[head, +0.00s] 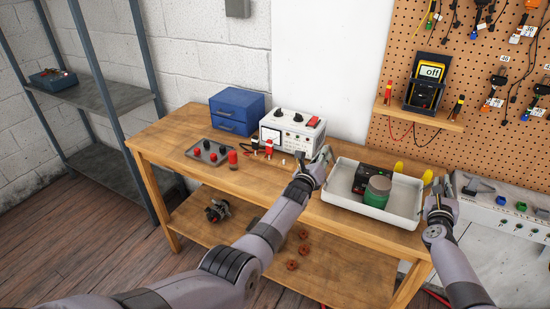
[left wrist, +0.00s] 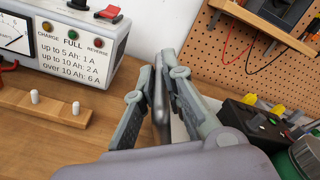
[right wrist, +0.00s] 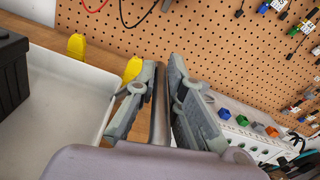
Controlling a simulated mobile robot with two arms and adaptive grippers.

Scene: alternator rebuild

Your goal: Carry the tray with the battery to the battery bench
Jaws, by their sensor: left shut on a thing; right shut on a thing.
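The white tray (head: 345,203) is at the right end of the wooden bench (head: 170,140); I cannot tell whether it rests on the wood or is just above it. A dark battery (head: 366,176) is in it, partly hidden by a green jar with a grey lid (head: 377,192). The battery's dark side shows in the right wrist view (right wrist: 12,75). My left gripper (head: 326,157) is shut on the tray's left handle (left wrist: 160,105). My right gripper (head: 441,186) is shut on the tray's right handle (right wrist: 160,110).
Yellow-handled tools (head: 399,167) are behind the tray. A grey shelf (head: 100,98) stands at the left; wooden floor (head: 70,245) lies before it.

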